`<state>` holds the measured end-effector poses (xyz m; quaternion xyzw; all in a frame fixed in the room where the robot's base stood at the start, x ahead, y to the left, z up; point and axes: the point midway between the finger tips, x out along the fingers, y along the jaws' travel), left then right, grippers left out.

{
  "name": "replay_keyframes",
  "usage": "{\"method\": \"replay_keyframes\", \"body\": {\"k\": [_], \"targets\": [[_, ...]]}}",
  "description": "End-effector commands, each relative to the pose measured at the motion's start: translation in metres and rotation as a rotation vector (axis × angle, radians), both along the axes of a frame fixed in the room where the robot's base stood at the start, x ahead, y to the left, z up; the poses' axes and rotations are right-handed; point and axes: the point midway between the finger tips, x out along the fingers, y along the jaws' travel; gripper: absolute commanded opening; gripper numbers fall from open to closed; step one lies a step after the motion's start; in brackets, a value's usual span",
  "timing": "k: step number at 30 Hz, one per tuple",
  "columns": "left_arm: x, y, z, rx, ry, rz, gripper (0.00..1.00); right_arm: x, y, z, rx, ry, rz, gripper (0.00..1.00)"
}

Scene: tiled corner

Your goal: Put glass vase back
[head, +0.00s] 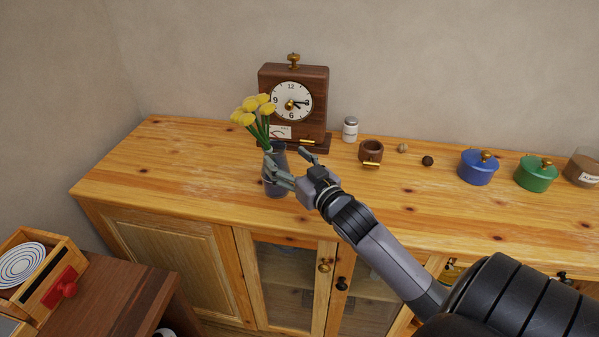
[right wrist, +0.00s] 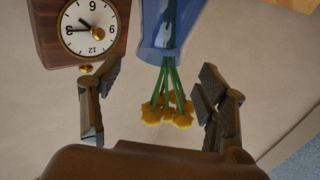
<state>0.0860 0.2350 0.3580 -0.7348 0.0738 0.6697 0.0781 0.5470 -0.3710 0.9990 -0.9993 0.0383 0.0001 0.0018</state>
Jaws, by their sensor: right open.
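The glass vase (head: 275,180) is bluish and see-through, and stands upright on the wooden sideboard (head: 190,175). It holds several yellow flowers (head: 253,109) on green stems. My right gripper (head: 287,158) is open, close to the vase at its right side in the head view. In the right wrist view the vase (right wrist: 170,25) and flowers (right wrist: 168,112) appear upside down, between the spread fingers (right wrist: 160,100) but beyond them. I cannot tell whether a finger touches the glass. My left gripper is not in view.
A wooden clock (head: 312,82) stands just behind the vase. To the right are a white-capped jar (head: 350,129), a wooden mug (head: 371,152), a blue pot (head: 478,168) and a green pot (head: 536,174). The sideboard's left part is clear.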

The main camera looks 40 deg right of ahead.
Motion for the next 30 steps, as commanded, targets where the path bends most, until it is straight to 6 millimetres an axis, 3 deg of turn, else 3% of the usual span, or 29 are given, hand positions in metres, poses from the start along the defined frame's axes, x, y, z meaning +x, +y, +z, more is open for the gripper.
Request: {"method": "replay_keyframes", "body": {"k": [3,10,30], "targets": [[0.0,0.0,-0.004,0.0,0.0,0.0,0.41,-0.025,0.002,-0.003,0.002,0.003,0.0,0.68],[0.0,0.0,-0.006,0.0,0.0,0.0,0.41,-0.05,0.004,-0.001,0.001,0.001,0.0,0.68],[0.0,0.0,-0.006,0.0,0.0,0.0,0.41,-0.053,0.004,0.0,0.001,0.0,0.0,0.68]]}}
